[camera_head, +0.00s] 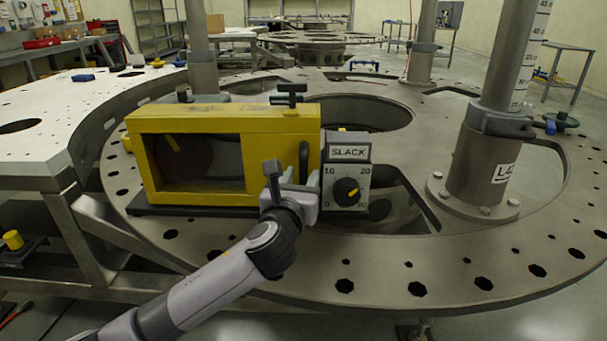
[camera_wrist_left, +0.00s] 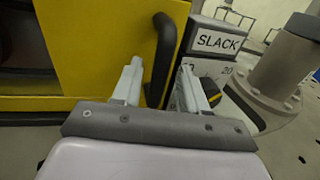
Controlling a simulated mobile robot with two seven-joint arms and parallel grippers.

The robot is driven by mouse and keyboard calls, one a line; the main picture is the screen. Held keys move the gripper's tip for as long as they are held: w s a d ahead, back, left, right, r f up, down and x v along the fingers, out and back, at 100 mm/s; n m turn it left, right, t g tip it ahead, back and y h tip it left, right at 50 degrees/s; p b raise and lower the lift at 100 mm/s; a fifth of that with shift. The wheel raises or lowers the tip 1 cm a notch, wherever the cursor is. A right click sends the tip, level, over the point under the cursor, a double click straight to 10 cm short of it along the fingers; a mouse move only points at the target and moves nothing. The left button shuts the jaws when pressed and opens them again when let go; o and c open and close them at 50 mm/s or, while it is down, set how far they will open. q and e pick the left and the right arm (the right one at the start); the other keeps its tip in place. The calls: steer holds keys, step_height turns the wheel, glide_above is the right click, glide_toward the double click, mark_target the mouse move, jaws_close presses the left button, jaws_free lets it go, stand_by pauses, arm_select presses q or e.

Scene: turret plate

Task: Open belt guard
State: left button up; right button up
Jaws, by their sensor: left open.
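The yellow belt guard (camera_head: 240,140) sits on the round metal turret plate (camera_head: 380,270), with a dark window in its front face. The guard looks shut. Its black handle (camera_wrist_left: 163,55) stands upright at the right end of the yellow face (camera_wrist_left: 100,40); it also shows in the head view (camera_head: 304,160). My left gripper (camera_head: 307,180) is open at the handle. In the left wrist view its two fingers (camera_wrist_left: 160,85) stand on either side of the handle's lower part, and contact cannot be told. My right gripper is not in view.
A grey box labelled SLACK (camera_head: 346,175) with a black dial stands just right of the handle, close to the right finger. A thick metal post (camera_head: 480,160) rises further right. A dark T-shaped clamp (camera_head: 290,93) stands behind the guard's top edge.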

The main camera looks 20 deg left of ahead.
arm_select(q)
steer(key=shift+w, duration=1.05)
jaws_close()
steer(key=shift+s+a, duration=0.1)
